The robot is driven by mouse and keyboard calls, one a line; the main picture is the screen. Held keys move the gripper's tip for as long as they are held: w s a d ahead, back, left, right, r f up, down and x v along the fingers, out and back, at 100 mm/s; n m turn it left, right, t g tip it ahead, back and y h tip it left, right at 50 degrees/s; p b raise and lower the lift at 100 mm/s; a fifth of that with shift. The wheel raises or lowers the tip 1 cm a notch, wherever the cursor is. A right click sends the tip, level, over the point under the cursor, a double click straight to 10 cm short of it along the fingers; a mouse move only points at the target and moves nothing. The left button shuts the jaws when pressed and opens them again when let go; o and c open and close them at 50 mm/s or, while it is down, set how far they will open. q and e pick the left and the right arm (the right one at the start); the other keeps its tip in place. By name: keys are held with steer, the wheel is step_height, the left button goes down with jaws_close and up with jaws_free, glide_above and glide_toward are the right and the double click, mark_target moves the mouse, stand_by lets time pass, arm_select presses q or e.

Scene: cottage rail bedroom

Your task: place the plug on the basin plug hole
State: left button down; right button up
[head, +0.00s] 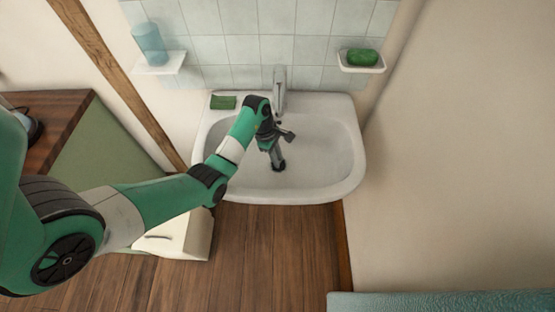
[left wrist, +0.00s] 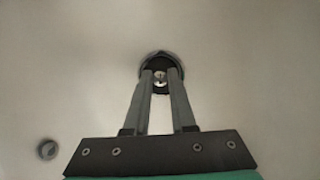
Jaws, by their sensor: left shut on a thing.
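The white basin (head: 325,150) is mounted on the wall. My left gripper (head: 279,160) reaches down into its bowl. In the left wrist view, my left gripper (left wrist: 160,76) is shut on the metal knob of the dark round plug (left wrist: 153,63). A shiny rim, which looks like the plug hole (left wrist: 164,53), shows around the plug's far edge. The plug is over or at the hole; I cannot tell whether it is seated. The fingers cover its near side. My right gripper is not in view.
The tap (head: 280,88) stands behind my left wrist. A green item (head: 223,102) lies on the basin's back left. A soap dish (head: 358,64) and a shelf with a blue cup (head: 148,42) are on the wall. The bowl's right side is clear.

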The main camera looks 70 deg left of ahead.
arm_select(q)
steer(key=shift+d, duration=0.1)
steer(key=shift+f, duration=0.1)
steer(key=c, duration=1.2)
jaws_free()
steer(key=o, duration=0.5)
steer(key=shift+c, duration=0.2)
